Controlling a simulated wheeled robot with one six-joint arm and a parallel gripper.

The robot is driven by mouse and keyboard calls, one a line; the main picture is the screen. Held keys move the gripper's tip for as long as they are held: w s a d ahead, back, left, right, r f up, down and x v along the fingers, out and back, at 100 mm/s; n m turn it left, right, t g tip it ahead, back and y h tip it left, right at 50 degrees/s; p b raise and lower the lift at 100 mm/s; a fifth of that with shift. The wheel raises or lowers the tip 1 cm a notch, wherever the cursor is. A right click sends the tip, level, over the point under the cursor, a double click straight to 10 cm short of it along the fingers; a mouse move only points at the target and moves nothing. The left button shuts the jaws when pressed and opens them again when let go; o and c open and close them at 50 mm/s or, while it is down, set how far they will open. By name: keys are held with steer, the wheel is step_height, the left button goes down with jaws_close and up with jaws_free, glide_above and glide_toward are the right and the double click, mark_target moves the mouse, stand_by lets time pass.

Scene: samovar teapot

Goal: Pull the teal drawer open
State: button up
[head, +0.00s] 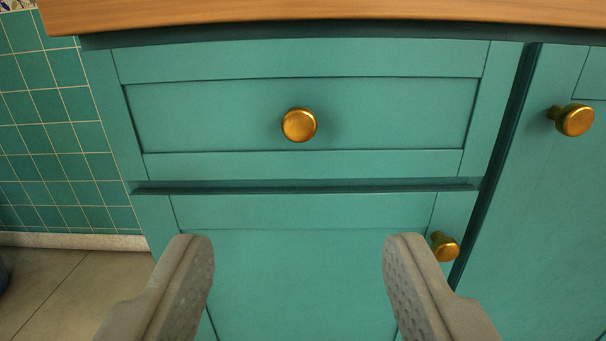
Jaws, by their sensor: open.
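The teal drawer (220,110) sits under the wooden countertop and is shut, its front in line with the cabinet. A round brass knob (299,125) is at the middle of its front panel. My gripper (299,245) is open and empty, with its two grey fingers wide apart. In the picture, the fingertips are below the drawer, over the teal cabinet door (300,280). The knob shows above and between the fingertips, and they are apart from it.
The wooden countertop edge (330,14) overhangs the drawer. Another brass knob (446,247) is on the lower door, beside the right finger. A further knob (574,120) is on the right cabinet. Green tiled wall (50,130) and floor (50,285) are at left.

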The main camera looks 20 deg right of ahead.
steer(key=f, duration=0.2)
glide_toward(299, 129)
steer(key=x, duration=0.8)
steer(key=shift+w, duration=0.15)
jaws_close()
